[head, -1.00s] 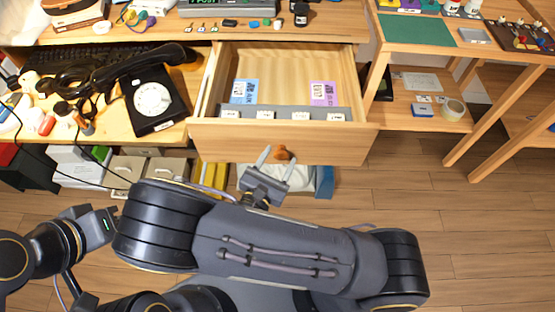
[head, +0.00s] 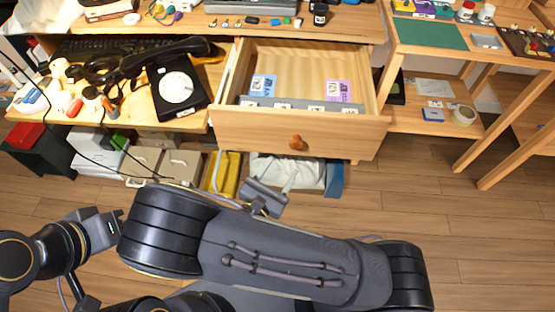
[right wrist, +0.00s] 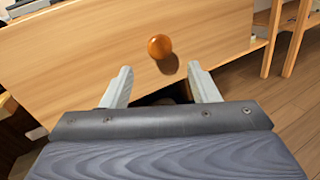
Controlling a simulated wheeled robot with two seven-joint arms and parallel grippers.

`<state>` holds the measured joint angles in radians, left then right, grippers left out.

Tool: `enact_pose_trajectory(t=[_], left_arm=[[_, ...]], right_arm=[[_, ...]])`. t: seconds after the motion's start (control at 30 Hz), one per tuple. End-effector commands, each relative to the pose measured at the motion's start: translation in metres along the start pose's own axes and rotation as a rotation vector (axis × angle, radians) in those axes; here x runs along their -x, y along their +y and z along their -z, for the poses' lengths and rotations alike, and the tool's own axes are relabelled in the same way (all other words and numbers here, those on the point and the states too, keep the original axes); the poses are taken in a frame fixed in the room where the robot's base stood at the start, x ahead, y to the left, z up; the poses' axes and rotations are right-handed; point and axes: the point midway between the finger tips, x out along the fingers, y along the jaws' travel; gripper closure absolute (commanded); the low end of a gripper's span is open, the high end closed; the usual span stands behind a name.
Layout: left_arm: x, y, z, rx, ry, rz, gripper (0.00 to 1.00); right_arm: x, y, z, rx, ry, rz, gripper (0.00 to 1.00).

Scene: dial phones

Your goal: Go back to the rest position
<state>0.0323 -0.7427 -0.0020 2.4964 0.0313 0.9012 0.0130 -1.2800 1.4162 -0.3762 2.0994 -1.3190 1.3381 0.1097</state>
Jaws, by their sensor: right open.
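My right gripper (head: 277,180) is open and empty, below and in front of the open wooden drawer (head: 250,135). In the right wrist view its two fingers (right wrist: 160,86) stand apart, with the drawer's round orange-brown knob (right wrist: 159,46) beyond them and not between them. The knob also shows on the drawer front in the head view (head: 296,142). The drawer is pulled out and holds a blue card (head: 262,86), a purple card (head: 338,91) and a grey strip with several white labels. My left arm shows at the lower left; its fingers cannot be made out.
A black dial phone (head: 176,88) stands on the desk left of the drawer, its handset across the top. White boxes and a yellow file (head: 226,174) stand under the desk. A wooden shelf unit (head: 430,75) is at the right. The floor (head: 430,215) at the right is clear.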

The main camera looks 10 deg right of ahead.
Motion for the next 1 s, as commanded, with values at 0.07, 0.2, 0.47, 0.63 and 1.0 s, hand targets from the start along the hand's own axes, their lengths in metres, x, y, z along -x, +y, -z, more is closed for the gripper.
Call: enact_pose_trajectory(t=[0.07,0.2,0.47,0.63,1.0], left_arm=[[0.000,0.000,0.000,0.000,0.000,0.000,0.64],[0.000,0.000,0.000,0.000,0.000,0.000,0.64],[0.000,0.000,0.000,0.000,0.000,0.000,0.64],[0.000,0.000,0.000,0.000,0.000,0.000,0.64],[0.000,0.000,0.000,0.000,0.000,0.000,0.64]], right_arm=[[0.000,0.000,0.000,0.000,0.000,0.000,0.46],[0.000,0.000,0.000,0.000,0.000,0.000,0.46],[-0.012,-0.030,-0.014,-0.122,0.125,0.236,0.46],[-0.017,-0.080,-0.031,-0.340,0.325,0.623,0.46],[0.011,-0.144,-0.073,-0.959,0.703,1.349,0.46]])
